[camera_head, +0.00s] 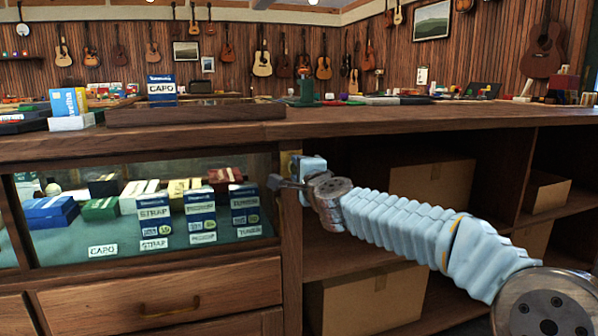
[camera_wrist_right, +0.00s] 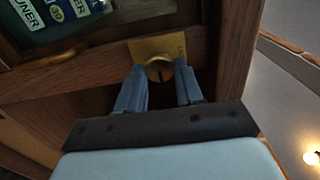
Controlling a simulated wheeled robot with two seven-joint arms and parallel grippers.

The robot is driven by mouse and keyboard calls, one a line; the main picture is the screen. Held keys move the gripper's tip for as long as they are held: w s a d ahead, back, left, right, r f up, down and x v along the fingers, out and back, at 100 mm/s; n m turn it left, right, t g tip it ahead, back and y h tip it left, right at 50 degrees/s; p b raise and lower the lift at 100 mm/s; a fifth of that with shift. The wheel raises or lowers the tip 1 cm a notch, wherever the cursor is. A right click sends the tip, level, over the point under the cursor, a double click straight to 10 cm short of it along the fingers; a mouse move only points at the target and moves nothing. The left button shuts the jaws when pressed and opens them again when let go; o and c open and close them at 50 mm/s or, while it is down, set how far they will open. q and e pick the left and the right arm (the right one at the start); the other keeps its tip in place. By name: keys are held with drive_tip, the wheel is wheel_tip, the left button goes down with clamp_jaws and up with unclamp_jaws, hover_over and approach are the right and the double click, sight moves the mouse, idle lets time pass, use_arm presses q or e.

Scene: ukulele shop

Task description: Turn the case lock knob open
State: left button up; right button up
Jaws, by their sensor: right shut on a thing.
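The brass lock knob (camera_wrist_right: 159,71) is round with a dark slot and sits on a brass plate (camera_wrist_right: 143,47) on the wooden case frame. In the head view the brass plate (camera_head: 285,165) shows on the post right of the glass case (camera_head: 150,200), mostly hidden by my wrist. My right gripper (camera_head: 285,184) is up against this post. In the right wrist view its two blue-grey fingers (camera_wrist_right: 158,76) stand on either side of the knob, shut on it. The slot looks roughly upright in that view. My left gripper is out of view.
The counter top (camera_head: 350,125) overhangs the case and carries boxes on the left. A drawer (camera_head: 165,300) lies below the glass. Open shelves with cardboard boxes (camera_head: 425,185) are behind and under my right arm.

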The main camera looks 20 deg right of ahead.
drive_tip(key=o, duration=1)
drive_tip(key=s, duration=0.9)
drive_tip(key=s+b, duration=0.1)
drive_tip(key=s, duration=0.4)
drive_tip(key=shift+d, duration=0.25)
drive_tip(key=shift+w, duration=0.1)
